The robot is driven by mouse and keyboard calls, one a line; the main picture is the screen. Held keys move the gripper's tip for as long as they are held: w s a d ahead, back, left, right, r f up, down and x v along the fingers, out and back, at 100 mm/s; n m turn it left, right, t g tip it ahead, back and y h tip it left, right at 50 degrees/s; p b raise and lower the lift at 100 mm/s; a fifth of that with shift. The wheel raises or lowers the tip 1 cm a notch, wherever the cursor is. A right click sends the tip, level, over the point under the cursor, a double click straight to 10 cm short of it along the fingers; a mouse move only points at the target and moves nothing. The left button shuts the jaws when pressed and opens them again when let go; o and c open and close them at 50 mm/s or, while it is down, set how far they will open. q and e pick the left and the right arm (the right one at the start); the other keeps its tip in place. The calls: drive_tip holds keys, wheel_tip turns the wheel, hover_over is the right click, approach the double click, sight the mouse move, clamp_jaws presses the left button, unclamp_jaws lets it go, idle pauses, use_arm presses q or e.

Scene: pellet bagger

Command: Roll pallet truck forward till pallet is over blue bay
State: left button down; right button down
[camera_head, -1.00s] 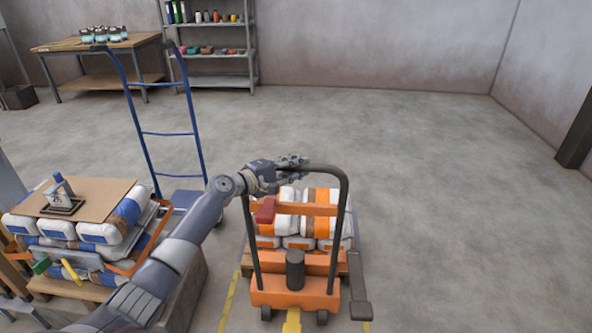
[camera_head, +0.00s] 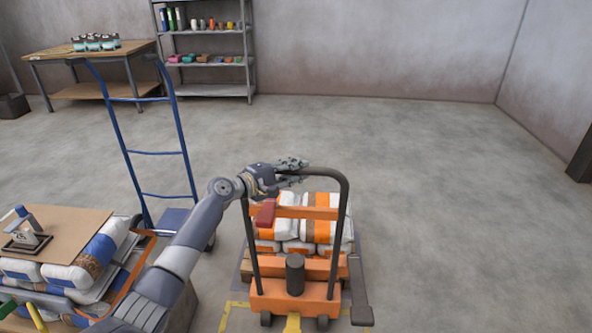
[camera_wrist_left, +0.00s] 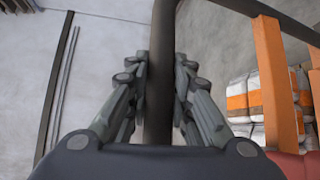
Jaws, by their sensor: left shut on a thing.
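The orange pallet truck (camera_head: 297,292) stands at the lower middle of the head view, with a dark looped handle (camera_head: 345,215). Its pallet carries stacked white and orange bags (camera_head: 318,232). My left gripper (camera_head: 296,172) is shut on the top of the handle loop. In the left wrist view the fingers (camera_wrist_left: 160,95) lie on both sides of the dark handle bar (camera_wrist_left: 158,60). Yellow floor lines (camera_head: 236,304) show beside the truck. My right gripper is out of view.
A blue hand truck (camera_head: 183,140) stands left of the pallet truck. A bag stack topped by a cardboard sheet (camera_head: 58,230) is at the lower left. A workbench (camera_head: 90,58) and shelf (camera_head: 205,58) stand at the back wall. Floor ahead and right is open.

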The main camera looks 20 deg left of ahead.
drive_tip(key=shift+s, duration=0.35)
use_arm(q)
drive_tip(key=c, duration=1.4)
unclamp_jaws()
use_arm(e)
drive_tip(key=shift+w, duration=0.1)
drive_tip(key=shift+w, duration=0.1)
use_arm(q)
drive_tip(key=v, duration=1.2)
